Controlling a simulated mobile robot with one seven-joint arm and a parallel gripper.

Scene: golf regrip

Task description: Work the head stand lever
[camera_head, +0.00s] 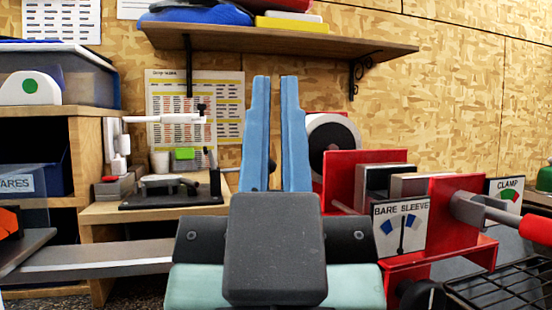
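My gripper (275,80) points away from me in the middle of the view. Its two blue fingers stand apart with a narrow gap, and I see nothing held between them. No label names the head stand. A black-based fixture (165,190) with a grey arm and a black post sits on the wooden bench, left of my fingers. A red vise (455,215) stands right of my gripper. Its grey lever (480,208) ends in a red grip (536,229), cut by the right edge. My gripper appears apart from both. My gripper body hides what lies directly below it.
A wooden shelf (280,38) hangs above my fingers. Signs reading BARE SLEEVE (402,228) and CLAMP (507,193) are by the vise. A black wire rack (500,283) is at lower right. A storage unit (98,150) and a grey metal ledge (100,262) are on the left.

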